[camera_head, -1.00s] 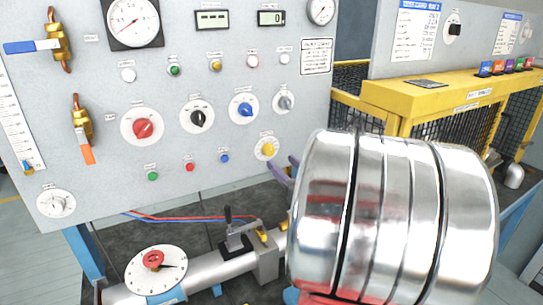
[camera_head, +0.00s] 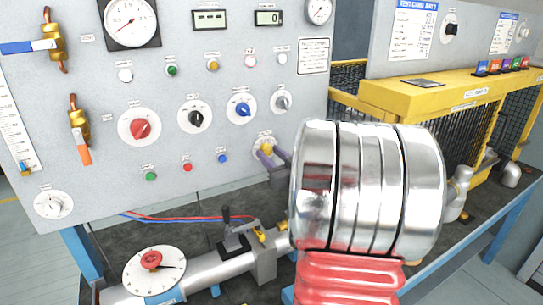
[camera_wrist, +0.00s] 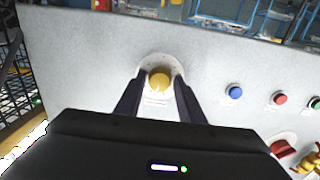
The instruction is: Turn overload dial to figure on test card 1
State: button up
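A round white dial with a yellow knob (camera_head: 265,150) sits low at the right of the grey panel; its label is too small to read. My gripper (camera_head: 269,157) reaches it from the right, with its purple fingers at the knob. In the wrist view the yellow knob (camera_wrist: 159,79) lies between the two dark fingertips, with a visible gap on each side, so the gripper is open around it. Test card bay 1 (camera_head: 413,28) hangs at the upper right; its figures are unreadable. Which dial is the overload dial cannot be read.
Red (camera_head: 140,127), black (camera_head: 195,118) and blue (camera_head: 241,109) knobs stand left of the yellow one. Small blue (camera_head: 222,158) and red (camera_head: 187,167) buttons are nearby. A yellow guard frame (camera_head: 425,95) stands at the right. A pipe with a lever (camera_head: 230,235) runs below.

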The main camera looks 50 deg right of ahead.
jog(key=c, duration=0.8)
jog(key=shift+o, duration=0.2)
jog(key=shift+m, duration=1.5)
jog(key=o, duration=1.1)
jog(key=shift+c, duration=0.2)
jog(key=shift+s, duration=0.1)
jog(key=v, duration=1.3)
jog(key=shift+s, duration=0.3)
